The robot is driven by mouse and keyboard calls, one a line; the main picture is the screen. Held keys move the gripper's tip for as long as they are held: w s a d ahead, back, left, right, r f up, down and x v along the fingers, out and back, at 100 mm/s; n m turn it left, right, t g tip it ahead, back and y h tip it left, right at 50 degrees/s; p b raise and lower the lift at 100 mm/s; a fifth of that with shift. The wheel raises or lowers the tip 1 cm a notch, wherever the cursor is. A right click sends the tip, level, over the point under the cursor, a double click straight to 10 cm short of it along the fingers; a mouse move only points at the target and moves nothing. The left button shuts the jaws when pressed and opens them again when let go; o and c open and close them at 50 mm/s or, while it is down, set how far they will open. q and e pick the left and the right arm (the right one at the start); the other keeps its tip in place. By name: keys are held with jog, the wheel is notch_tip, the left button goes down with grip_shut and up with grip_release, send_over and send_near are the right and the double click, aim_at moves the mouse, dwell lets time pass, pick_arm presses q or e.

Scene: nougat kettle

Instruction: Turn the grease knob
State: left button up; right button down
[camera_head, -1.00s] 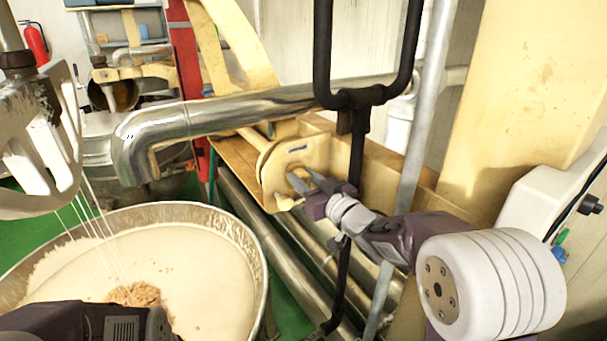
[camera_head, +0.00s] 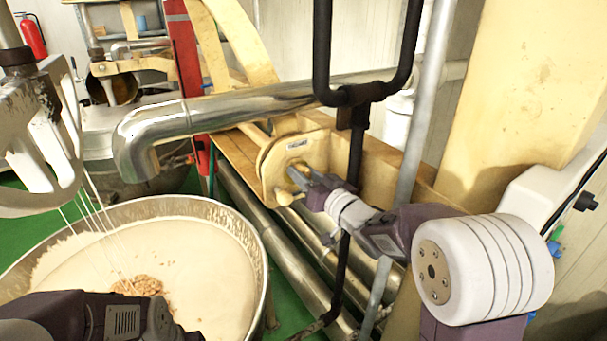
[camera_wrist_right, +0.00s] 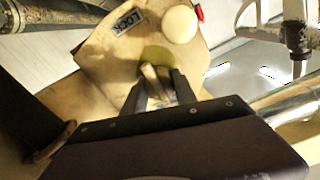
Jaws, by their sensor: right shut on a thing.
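A cream plate (camera_head: 281,150) with a small LOCK label faces the front of the beam. It also shows in the wrist view (camera_wrist_right: 100,55). My right gripper (camera_head: 299,171) is at the plate's middle. In the wrist view its fingers (camera_wrist_right: 156,85) are shut on a short, pale stub that I take to be the grease knob (camera_wrist_right: 151,73), in front of a yellowish round base. The fingers hide part of the stub. A separate round cream ball (camera_wrist_right: 180,24) sits beside it on the plate, low in the head view (camera_head: 284,197).
A large bowl of pale nougat (camera_head: 200,265) stands at the lower left under a white mixer paddle (camera_head: 45,150). A polished pipe (camera_head: 215,115) runs above the plate. A black bent rail (camera_head: 358,150) and a grey pole (camera_head: 425,100) stand close to my right arm.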

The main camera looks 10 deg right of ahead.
jog(key=c, duration=1.1)
grip_release()
jog(key=shift+f, duration=0.25)
jog(key=shift+o, duration=0.5)
jog(key=shift+r, duration=0.15)
jog(key=b+v, duration=0.2)
jog(key=v, duration=0.7)
